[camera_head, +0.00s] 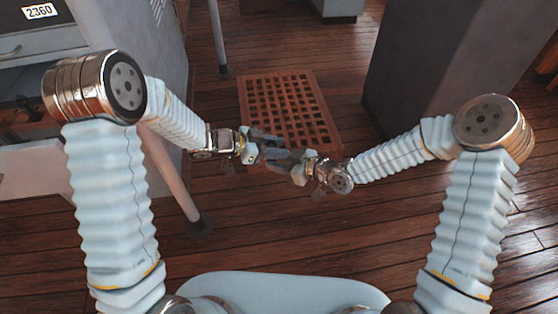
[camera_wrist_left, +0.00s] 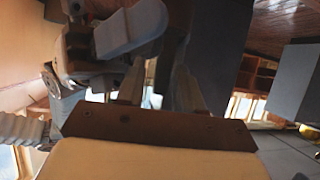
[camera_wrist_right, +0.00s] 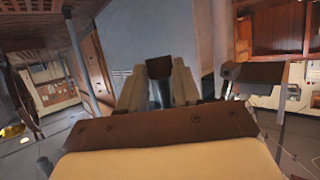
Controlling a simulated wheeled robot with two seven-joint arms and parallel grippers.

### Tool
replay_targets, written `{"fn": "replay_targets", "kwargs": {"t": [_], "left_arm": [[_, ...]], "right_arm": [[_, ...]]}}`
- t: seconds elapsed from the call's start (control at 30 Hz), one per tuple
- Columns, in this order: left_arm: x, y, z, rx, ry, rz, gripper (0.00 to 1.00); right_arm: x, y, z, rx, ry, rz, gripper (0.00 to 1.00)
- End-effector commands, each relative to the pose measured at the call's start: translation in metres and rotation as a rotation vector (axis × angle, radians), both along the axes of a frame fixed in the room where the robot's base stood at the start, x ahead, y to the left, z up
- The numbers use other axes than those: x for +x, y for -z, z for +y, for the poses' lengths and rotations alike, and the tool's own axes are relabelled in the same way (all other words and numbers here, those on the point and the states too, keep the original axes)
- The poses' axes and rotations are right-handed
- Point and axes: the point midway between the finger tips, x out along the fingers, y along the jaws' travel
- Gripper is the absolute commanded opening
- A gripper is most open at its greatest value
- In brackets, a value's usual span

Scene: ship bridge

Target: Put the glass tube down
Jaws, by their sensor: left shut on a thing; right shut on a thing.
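My left gripper (camera_head: 264,139) and my right gripper (camera_head: 286,157) meet in front of me in the head view, above the floor, their dark fingers close together. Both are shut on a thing. In the right wrist view a narrow, pale bluish, see-through piece of the glass tube (camera_wrist_right: 162,94) shows between the right fingers, with a dark block at its far end. In the left wrist view the left fingers (camera_wrist_left: 158,88) stand with a small bright gap between them, and the other gripper shows just beyond. Most of the tube is hidden by the fingers in the head view.
A brown wooden grating (camera_head: 290,108) lies on the plank floor (camera_head: 330,250) beyond and below the grippers. A grey cabinet (camera_head: 430,70) stands at the right. A grey console labelled 2360 (camera_head: 90,30) and a metal post (camera_head: 178,185) stand at the left.

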Motion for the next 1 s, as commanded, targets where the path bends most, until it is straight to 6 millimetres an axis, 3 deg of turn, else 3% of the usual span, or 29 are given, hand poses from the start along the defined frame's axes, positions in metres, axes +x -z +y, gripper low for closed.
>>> {"fn": "replay_targets", "kwargs": {"t": [0.13,0.17,0.33,0.67,0.77,1.0], "left_arm": [[0.000,0.000,0.000,-0.001,-0.002,0.001,0.06],[0.000,0.000,0.000,-0.001,-0.002,0.001,0.41],[0.000,0.000,0.000,-0.001,-0.002,0.001,0.66],[0.000,-0.002,0.003,-0.001,-0.003,0.000,0.66],[-0.004,-0.007,0.014,-0.002,-0.004,-0.001,0.66],[-0.022,-0.031,0.059,-0.002,-0.006,-0.002,0.66]], "right_arm": [[-0.001,-0.001,0.001,0.002,-0.002,0.000,0.01],[-0.001,-0.001,0.001,0.002,-0.002,0.000,0.01],[-0.001,-0.001,0.001,0.002,-0.002,0.000,0.01],[0.000,-0.001,0.001,0.001,-0.001,0.000,0.00],[0.000,-0.001,0.001,0.001,-0.001,0.000,0.00],[0.000,0.000,0.001,0.001,-0.001,0.000,0.00]]}}
